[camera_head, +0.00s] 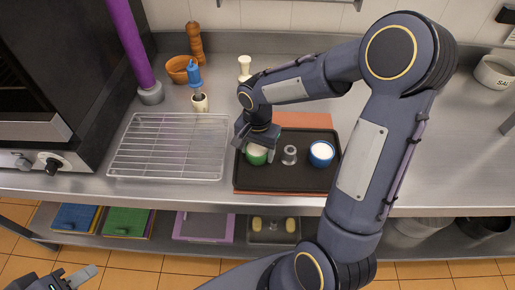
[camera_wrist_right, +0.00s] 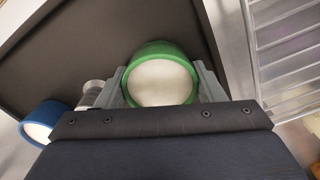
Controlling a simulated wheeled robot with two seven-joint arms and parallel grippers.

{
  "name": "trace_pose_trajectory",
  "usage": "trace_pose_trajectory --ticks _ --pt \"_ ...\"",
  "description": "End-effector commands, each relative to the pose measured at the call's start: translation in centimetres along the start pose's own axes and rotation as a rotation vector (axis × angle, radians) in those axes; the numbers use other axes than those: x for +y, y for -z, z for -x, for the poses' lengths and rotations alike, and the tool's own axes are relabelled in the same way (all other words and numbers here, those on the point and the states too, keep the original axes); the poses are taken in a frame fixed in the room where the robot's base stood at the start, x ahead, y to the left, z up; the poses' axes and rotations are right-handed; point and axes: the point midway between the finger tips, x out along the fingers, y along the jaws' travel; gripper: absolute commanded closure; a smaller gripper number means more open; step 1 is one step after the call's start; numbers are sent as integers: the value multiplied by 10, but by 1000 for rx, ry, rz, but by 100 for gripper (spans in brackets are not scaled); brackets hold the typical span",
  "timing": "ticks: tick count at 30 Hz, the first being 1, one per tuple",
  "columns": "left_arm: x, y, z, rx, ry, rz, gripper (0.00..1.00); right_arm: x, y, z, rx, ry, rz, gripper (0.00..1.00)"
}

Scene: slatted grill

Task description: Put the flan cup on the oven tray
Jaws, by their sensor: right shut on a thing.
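A green flan cup (camera_head: 256,156) with a pale filling stands at the left end of the dark tray (camera_head: 270,183). In the right wrist view the green cup (camera_wrist_right: 160,54) sits between the two fingers of my right gripper (camera_wrist_right: 162,88), which is shut on it. A blue cup (camera_head: 321,153) with white filling is at the tray's right side, with a small metal mould (camera_head: 289,154) between the cups. My left gripper (camera_head: 72,279) is at the bottom left corner, far from the counter, partly cut off; its finger opening is unclear.
A slatted wire rack (camera_head: 170,146) lies left of the tray and looks empty. A dark oven (camera_head: 65,70) stands at left.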

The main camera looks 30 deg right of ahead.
Motion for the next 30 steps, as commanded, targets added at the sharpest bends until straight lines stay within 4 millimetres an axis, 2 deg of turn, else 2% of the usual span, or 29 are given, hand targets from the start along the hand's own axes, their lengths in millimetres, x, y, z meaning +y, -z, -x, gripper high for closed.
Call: trace_pose_trajectory --ticks 11,12,14,21,25,30 --pt "-2 -2 -4 0 0 0 64 0 0 -5 1 1 -1 66" --pt "-1 -2 -3 0 0 0 64 0 0 -4 1 0 -1 34" --pt "-1 -1 -3 0 0 0 64 0 0 -3 0 0 -1 29" --pt "-1 -1 -2 0 0 0 64 0 0 -3 0 0 -1 29" --pt "0 0 1 0 0 0 64 0 0 4 2 2 -1 29" --pt "0 0 0 0 0 0 64 -1 1 34 5 7 -1 29"
